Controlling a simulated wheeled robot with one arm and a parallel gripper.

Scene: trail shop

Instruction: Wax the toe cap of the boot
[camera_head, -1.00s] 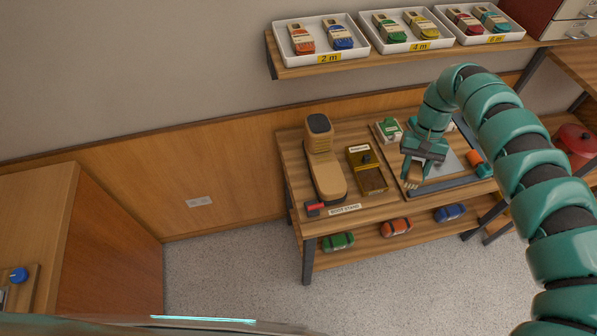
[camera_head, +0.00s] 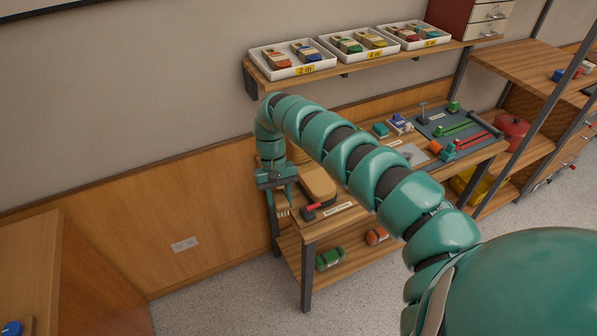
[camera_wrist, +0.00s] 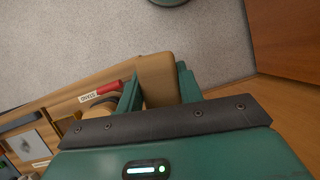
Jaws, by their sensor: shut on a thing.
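The tan boot (camera_head: 318,184) is on the wooden bench at its left end, behind a label (camera_head: 338,211) that reads boot stand. Its toe points to the front; my arm hides its upper part. My gripper (camera_head: 281,203) is just left of the boot, pointing down, shut on a wooden brush (camera_head: 283,213) with pale bristles at its lower end. In the wrist view the brush (camera_wrist: 158,80) is a tan block between my teal fingers. The boot shows partly behind a finger there. I cannot see the brush touching the toe cap. The brown wax box is hidden behind my arm.
A red-handled clamp (camera_head: 312,210) sits at the front of the boot stand. A dark tool mat (camera_head: 440,125) lies to the right. The shelf above holds several white trays (camera_head: 283,70). Rolled green (camera_head: 329,258) and orange (camera_head: 376,236) items lie below.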

